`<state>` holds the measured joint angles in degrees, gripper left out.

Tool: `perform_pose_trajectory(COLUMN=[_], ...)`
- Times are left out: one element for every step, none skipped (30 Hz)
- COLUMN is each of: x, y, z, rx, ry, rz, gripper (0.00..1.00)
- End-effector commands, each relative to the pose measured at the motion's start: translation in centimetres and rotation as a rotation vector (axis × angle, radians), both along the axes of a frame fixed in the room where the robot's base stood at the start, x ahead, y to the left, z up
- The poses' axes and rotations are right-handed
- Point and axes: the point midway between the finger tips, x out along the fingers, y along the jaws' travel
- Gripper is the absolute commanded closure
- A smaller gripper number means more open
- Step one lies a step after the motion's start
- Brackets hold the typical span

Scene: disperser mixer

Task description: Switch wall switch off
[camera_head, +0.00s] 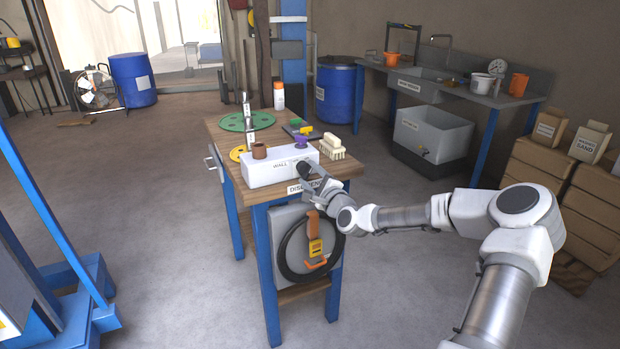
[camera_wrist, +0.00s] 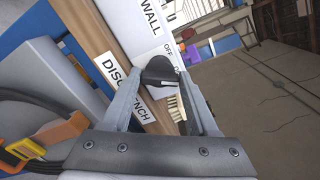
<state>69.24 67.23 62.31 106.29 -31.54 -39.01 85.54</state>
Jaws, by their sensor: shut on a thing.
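The wall switch is a white box (camera_head: 270,168) lettered "WALL" on the front edge of the wooden bench; its white face (camera_wrist: 138,28) also shows in the wrist view, with an "OFF" mark. My gripper (camera_head: 305,172) is at the right end of the box's front. In the wrist view my gripper (camera_wrist: 163,78) has its two fingers around a dark round knob (camera_wrist: 160,70) and is shut on it. The fingers and the viewing angle partly hide the knob, and I cannot tell its exact setting.
The bench (camera_head: 340,170) holds a brush (camera_head: 332,148), a brown cup (camera_head: 259,150), a purple item (camera_head: 301,142) and a green disc (camera_head: 247,121). A coiled black cable (camera_head: 283,250) hangs on the bench's front. Open floor (camera_head: 180,270) lies to the left.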

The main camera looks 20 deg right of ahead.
Motion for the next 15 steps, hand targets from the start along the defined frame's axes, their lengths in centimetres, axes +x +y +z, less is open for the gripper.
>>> perform_pose_trajectory(x=[-0.01,-0.01,-0.01,-0.01,0.0,0.0,0.0,0.0,0.01,0.01,0.0,-0.01,-0.01,0.0,0.0], y=[0.04,0.03,0.03,0.03,0.05,0.06,0.06,0.08,0.1,0.09,0.08,0.06,0.07,0.09,0.1], z=[-0.22,-0.24,-0.2,-0.19,-0.2,-0.22,-0.22,-0.23,-0.25,-0.24,-0.24,-0.29,-0.28,-0.26,-0.27], rx=[-0.048,-0.076,-0.115,-0.145,-0.172,-0.21,-0.24,-0.268,-0.306,-0.336,-0.364,-0.402,-0.431,-0.459,-0.497], ry=[-0.001,-0.002,-0.004,-0.005,-0.006,-0.008,-0.009,-0.01,-0.011,-0.012,-0.012,-0.013,-0.014,-0.016,-0.018], rz=[0.001,0.001,0.001,0.001,0.001,0.001,0.001,0.001,0.001,0.001,0.001,0.001,0.001,0.001,0.001], gripper=[0.96,0.96,0.96,0.96,0.96,0.96,0.96,0.96,0.96,0.96,0.96,0.96,0.96,0.96,0.96])
